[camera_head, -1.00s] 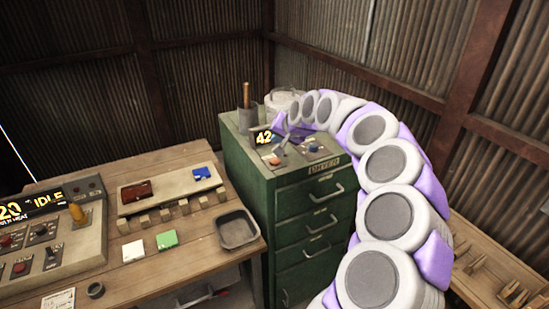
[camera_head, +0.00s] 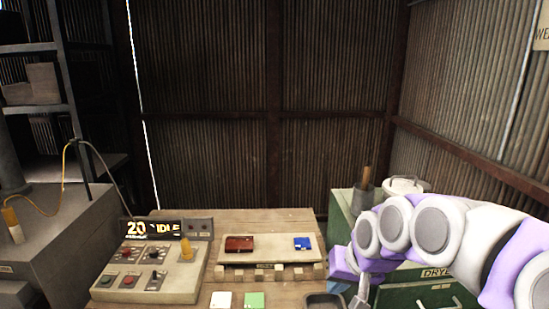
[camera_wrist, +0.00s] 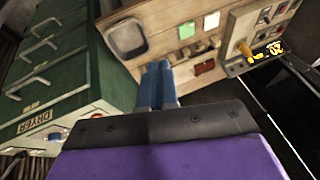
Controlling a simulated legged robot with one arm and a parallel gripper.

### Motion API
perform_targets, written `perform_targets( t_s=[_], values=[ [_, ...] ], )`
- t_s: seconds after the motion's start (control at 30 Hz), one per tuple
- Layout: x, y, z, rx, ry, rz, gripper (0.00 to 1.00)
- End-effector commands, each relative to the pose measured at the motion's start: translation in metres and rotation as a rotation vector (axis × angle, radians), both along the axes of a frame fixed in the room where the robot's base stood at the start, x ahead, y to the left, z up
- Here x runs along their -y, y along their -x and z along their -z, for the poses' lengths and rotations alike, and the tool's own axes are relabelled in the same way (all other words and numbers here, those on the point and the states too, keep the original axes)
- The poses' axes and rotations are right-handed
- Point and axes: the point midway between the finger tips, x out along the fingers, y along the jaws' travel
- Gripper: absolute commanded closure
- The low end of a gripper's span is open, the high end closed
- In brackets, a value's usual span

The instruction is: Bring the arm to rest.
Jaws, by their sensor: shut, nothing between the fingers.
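My arm curves in from the right of the head view, in white and purple segments. My gripper (camera_head: 359,296) is at its end, low in front of the green dryer cabinet (camera_head: 340,225). In the wrist view my gripper (camera_wrist: 158,72) has its two blue fingers side by side, shut with nothing between them. The fingers point toward the wooden workbench (camera_wrist: 165,17), and their tips appear near its edge and the row of small wooden blocks. I cannot tell how far apart they are.
On the bench are a control panel (camera_head: 152,272) reading "20 IDLE", a rack with a red item (camera_head: 240,243) and a blue item (camera_head: 303,243), white (camera_head: 221,300) and green (camera_head: 255,300) cards, and a grey tray (camera_wrist: 126,39). Corrugated walls stand behind; shelving is at left.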

Motion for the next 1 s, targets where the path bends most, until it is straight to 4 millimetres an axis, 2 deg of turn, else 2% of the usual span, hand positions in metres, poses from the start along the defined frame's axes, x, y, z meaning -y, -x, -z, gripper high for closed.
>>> perform_targets(
  t_s=[0.03,0.13,0.3,0.4,0.5,0.6,0.67,1.0],
  values=[
    [-0.007,0.031,0.008,-0.046,0.038,-0.037,1.00],
    [-0.014,0.093,0.028,-0.149,0.111,-0.091,1.00],
    [-0.006,0.193,0.062,-0.331,0.207,-0.123,1.00],
    [0.001,0.239,0.077,-0.422,0.236,-0.115,1.00],
    [0.006,0.270,0.087,-0.484,0.250,-0.104,1.00],
    [0.009,0.286,0.092,-0.516,0.255,-0.094,1.00],
    [0.009,0.290,0.093,-0.523,0.256,-0.093,1.00],
    [0.009,0.290,0.093,-0.524,0.256,-0.093,1.00]
  ],
)
